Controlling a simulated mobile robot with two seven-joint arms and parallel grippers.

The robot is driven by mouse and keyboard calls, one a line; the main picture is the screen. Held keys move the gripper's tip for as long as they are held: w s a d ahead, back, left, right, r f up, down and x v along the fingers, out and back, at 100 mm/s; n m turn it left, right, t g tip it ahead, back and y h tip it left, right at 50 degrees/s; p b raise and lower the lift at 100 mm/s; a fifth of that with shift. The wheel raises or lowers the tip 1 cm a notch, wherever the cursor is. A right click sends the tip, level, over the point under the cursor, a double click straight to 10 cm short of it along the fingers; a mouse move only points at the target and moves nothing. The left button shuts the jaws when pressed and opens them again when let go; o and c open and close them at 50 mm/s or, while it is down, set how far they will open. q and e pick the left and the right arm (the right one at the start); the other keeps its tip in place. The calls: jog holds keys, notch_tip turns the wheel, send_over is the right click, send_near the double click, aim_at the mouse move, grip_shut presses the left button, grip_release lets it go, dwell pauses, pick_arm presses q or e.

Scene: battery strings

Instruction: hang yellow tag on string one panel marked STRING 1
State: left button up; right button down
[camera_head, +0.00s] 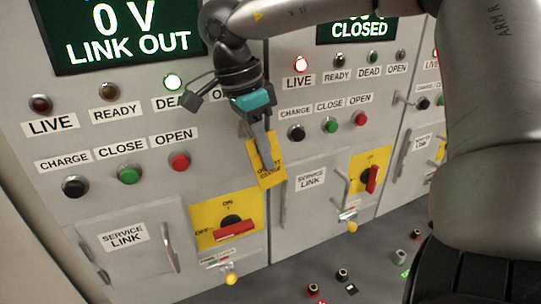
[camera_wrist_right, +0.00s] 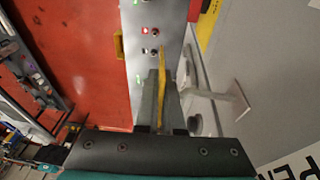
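My right gripper (camera_head: 265,135) is shut on a yellow tag (camera_head: 265,162) with dark lettering. It holds the tag in front of the seam between the left panel (camera_head: 215,165) and the middle panel. In the right wrist view the tag (camera_wrist_right: 161,85) shows edge-on between the fingers (camera_wrist_right: 160,100). A pale peg with a crossbar (camera_wrist_right: 235,98) stands out from the panel face, to the right of the fingers and apart from the tag. The left panel's display reads "0 V LINK OUT". No STRING 1 marking is readable. My left gripper is not in view.
The left panel has a green DEAD lamp (camera_head: 173,82) lit and a red rotary handle (camera_head: 234,230) lying sideways. The middle panel's display (camera_head: 357,28) reads "CLOSED", with its LIVE lamp (camera_head: 301,64) lit red. Door handles and buttons project nearby. A grey console with small knobs (camera_head: 341,274) lies below.

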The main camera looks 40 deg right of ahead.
jog(key=shift+w+d+t, duration=0.2)
jog(key=shift+w+t, duration=0.05)
jog(key=shift+w, duration=0.35)
jog(key=shift+w+d+t, duration=0.2)
jog(key=shift+w+t, duration=0.05)
jog(key=shift+w, duration=0.3)
jog(key=c, duration=1.1)
grip_release()
jog(key=shift+c, duration=0.2)
jog(key=shift+o, duration=0.7)
jog(key=shift+r, duration=0.25)
jog(key=shift+o, duration=0.2)
notch_tip(320, 180, up, 11)
jog(key=w+a, duration=0.1)
jog(key=a, duration=0.2)
jog(key=shift+w+g, duration=0.15)
jog(key=shift+g, duration=0.25)
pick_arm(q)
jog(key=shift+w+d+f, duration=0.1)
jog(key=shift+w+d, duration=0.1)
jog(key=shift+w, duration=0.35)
pick_arm(e)
jog(key=r, duration=0.1)
jog(key=s+r, duration=0.1)
jog(key=r, duration=0.1)
jog(key=shift+s+a+r, duration=0.15)
jog(key=shift+s+a, duration=0.15)
jog(key=shift+a, duration=0.05)
